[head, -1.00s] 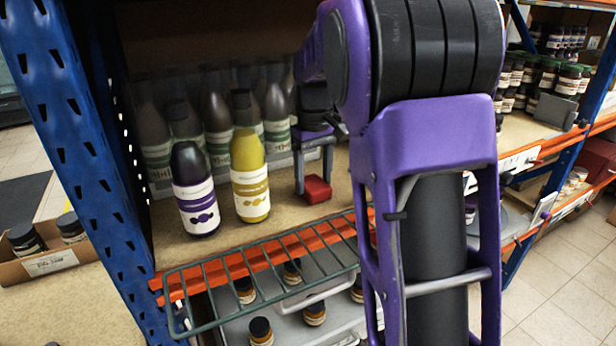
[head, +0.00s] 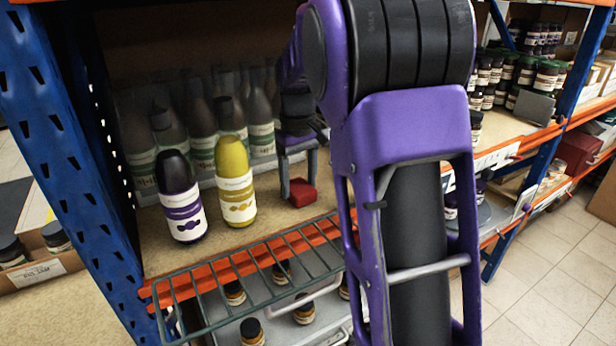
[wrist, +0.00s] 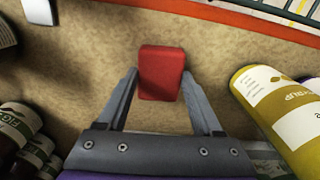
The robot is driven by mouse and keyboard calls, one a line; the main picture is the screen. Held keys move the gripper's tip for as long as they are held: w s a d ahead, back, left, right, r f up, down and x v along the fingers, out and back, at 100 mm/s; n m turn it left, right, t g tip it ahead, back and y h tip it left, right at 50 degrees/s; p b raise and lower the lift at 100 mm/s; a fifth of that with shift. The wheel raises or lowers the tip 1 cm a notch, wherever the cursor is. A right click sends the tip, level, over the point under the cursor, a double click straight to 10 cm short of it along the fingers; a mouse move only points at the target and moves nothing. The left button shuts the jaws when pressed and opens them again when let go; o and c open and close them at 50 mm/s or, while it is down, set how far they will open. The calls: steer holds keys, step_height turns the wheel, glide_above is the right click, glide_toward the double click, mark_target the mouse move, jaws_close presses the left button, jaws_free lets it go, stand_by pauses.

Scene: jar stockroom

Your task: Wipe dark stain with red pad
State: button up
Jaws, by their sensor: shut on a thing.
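The red pad (head: 302,193) is a small red block low over the tan shelf board, to the right of the bottles. My gripper (head: 298,186) comes from above and is shut on the pad. In the wrist view the red pad (wrist: 162,73) sits between the two grey fingers of my gripper (wrist: 160,78). Its underside is hidden, and I cannot tell whether it touches the board. I cannot make out a dark stain in either view; the pad and arm cover part of the board.
A yellow bottle (head: 235,180) and a dark purple-labelled bottle (head: 182,197) stand left of the pad. Several green-labelled bottles (head: 203,135) stand behind. A blue post (head: 70,150) bounds the left.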

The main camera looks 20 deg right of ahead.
steer(key=shift+s+a+f, duration=0.1)
steer(key=shift+s+a, duration=0.15)
steer(key=shift+a, duration=0.8)
steer(key=shift+s+a, duration=0.2)
steer(key=shift+a, duration=0.85)
steer(key=shift+w+a+p, duration=0.15)
steer(key=shift+w+p, duration=0.15)
steer(key=shift+p, duration=0.3)
steer(key=shift+w+d+r+p, duration=0.1)
steer(key=shift+w+d+p, duration=0.1)
steer(key=shift+d, duration=0.4)
steer(key=shift+w+d+r+p, duration=0.1)
steer(key=shift+d+p, duration=0.05)
steer(key=shift+d, duration=0.45)
steer(key=shift+w+d+p, duration=0.1)
steer(key=shift+d+p, duration=0.1)
steer(key=shift+d, duration=0.4)
steer(key=shift+w+d+f+p, duration=0.1)
steer(key=shift+w+d+p, duration=0.15)
steer(key=shift+d, duration=0.7)
steer(key=shift+w+d+p, duration=0.1)
steer(key=shift+d+p, duration=0.15)
steer(key=shift+d, duration=0.7)
